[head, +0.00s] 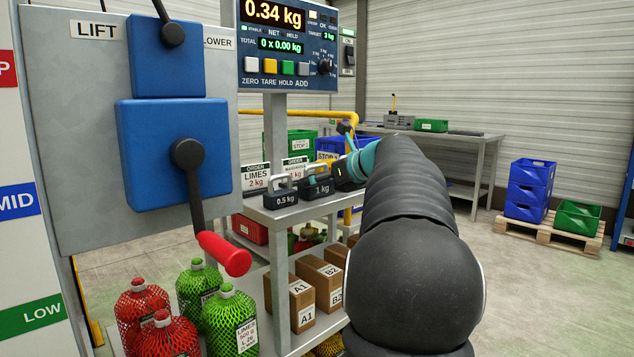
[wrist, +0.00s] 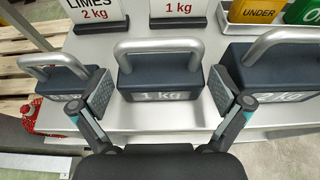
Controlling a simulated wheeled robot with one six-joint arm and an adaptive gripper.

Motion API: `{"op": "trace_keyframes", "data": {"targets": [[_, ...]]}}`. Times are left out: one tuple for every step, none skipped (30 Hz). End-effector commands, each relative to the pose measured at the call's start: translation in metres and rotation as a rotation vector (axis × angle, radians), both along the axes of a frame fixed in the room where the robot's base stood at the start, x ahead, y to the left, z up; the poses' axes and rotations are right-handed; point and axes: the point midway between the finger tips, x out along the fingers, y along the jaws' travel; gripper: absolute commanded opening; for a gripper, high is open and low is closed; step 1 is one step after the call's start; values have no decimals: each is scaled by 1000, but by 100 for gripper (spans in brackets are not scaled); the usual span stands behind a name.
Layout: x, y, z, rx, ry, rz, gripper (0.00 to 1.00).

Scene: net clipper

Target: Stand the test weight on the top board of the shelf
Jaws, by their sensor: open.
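Three dark weights with grey bar handles stand in a row on a pale grey board (wrist: 160,122). The 1 kg weight (wrist: 160,82) is in the middle; it also shows in the head view (head: 318,189). The 0.5 kg weight (head: 281,199) is to its left, and the 2 kg weight (wrist: 275,80) to its right. My gripper (wrist: 165,98) is open, with one finger near each end of the 1 kg weight. I cannot tell whether the pads touch it. In the head view my arm hides much of the gripper and the 2 kg weight.
Order cards (wrist: 178,10) stand behind the weights. A scale display (head: 285,40) reads 0.34 kg. Cartons (head: 295,300) sit on a lower board. Netted bags (head: 228,320) and a red-handled lever (head: 222,254) are at the left.

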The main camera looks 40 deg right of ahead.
Motion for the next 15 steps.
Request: {"op": "trace_keyframes", "data": {"targets": [[-10,-1,5,-2,-2,-5,100],[-15,-2,7,-1,-1,-4,100],[-23,-3,10,-1,-1,-4,100],[-29,-3,13,-2,-2,-5,100],[-35,-3,16,-2,-2,-5,100],[-42,-4,19,-1,-2,-5,100],[-48,-5,21,-2,-2,-5,100],[-53,-5,23,-1,-2,-4,100],[-60,-6,26,-2,-2,-5,100],[-64,-6,28,-1,-2,-4,100],[-68,-6,29,-1,-1,-3,100],[-74,-7,31,-1,-1,-4,100],[-77,-7,33,-1,-1,-3,100],[-80,-7,34,-1,-1,-3,100],[-84,-7,35,-1,-1,-2,100]]}}
